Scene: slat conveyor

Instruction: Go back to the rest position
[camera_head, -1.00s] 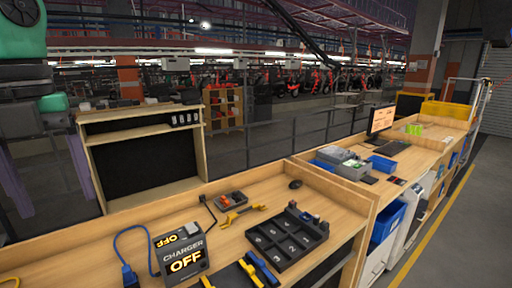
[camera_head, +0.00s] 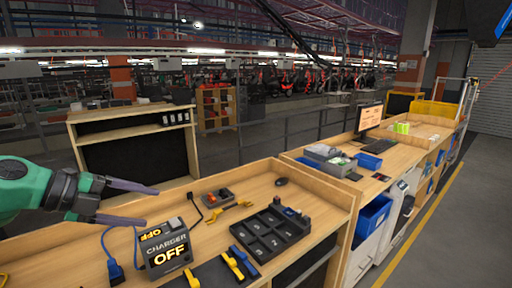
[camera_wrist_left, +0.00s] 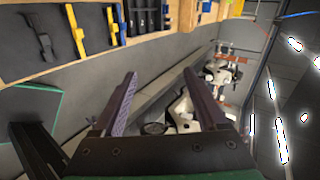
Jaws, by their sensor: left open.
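My left gripper (camera_head: 135,203) comes in from the left edge in the head view, with a green arm and dark fingers. Its fingers are apart and nothing is between them. It hangs over the left part of the workbench, near the charger. In the left wrist view the two fingers (camera_wrist_left: 155,95) are spread, with floor and distant machinery beyond them. My right gripper is not seen; a dark piece with blue at the top right corner of the head view may be part of my right arm.
The wooden workbench (camera_head: 255,182) holds a charger (camera_head: 165,248) reading OFF, a black numbered tray (camera_head: 270,232), yellow and blue tools and a red-and-grey block (camera_head: 218,196). A monitor (camera_head: 369,118) and blue bin (camera_head: 372,218) are on the right. A shelf unit (camera_head: 135,150) stands behind.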

